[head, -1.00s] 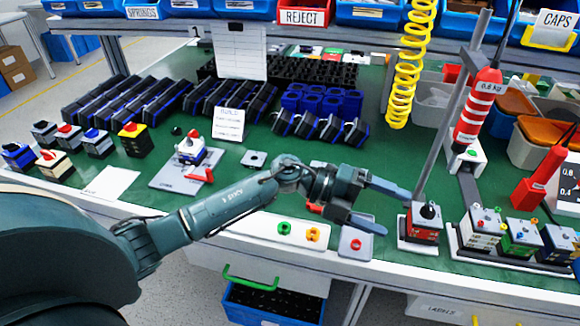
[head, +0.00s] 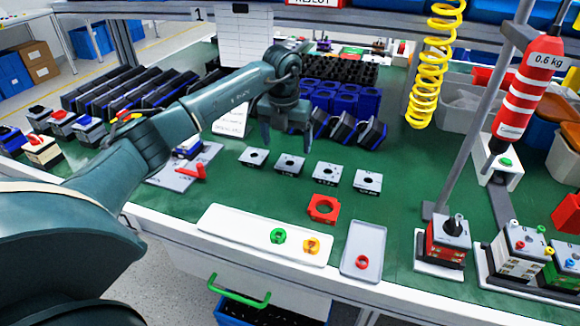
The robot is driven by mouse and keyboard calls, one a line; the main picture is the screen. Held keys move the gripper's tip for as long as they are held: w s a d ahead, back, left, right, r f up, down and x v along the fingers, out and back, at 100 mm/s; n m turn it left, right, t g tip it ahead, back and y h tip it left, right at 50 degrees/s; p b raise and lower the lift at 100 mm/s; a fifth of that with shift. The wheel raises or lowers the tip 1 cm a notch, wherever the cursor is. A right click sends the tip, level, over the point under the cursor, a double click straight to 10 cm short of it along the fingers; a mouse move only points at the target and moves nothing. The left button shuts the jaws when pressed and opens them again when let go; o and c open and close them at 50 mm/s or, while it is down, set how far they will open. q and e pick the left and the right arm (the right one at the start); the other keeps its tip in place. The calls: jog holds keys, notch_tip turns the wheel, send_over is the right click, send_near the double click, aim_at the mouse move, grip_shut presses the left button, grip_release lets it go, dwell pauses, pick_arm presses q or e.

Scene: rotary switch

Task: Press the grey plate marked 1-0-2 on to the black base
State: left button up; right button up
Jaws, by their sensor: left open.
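A row of several small grey square plates with round dark holes lies on the green mat: one at the left (head: 253,157), then others (head: 290,166), (head: 327,174) and (head: 368,180). Their markings are too small to read, so I cannot tell which is 1-0-2. My left gripper (head: 286,140) is open and empty, fingers pointing down, just behind the two left plates. A small blue-and-grey switch unit (head: 190,146) sits on a grey fixture plate with a red lever (head: 192,172); my left arm partly hides it. I cannot make out which part is the black base. My right gripper is out of view.
A red square ring (head: 323,208) lies before the plates. A white tray (head: 225,221) holds green and orange rings; a grey tray (head: 364,235) holds a red one. Black-and-blue bins stand behind. A pole, yellow coil and red hanging tool (head: 528,90) stand right.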

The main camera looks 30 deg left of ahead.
aim_at(290, 158)
pick_arm(q)
jog(key=f, duration=0.4)
jog(key=w+f, duration=0.1)
jog(key=f, duration=0.1)
jog(key=shift+d+f, duration=0.1)
jog(key=shift+f, duration=0.1)
jog(key=shift+s, duration=0.1)
jog(key=c, duration=1.1)
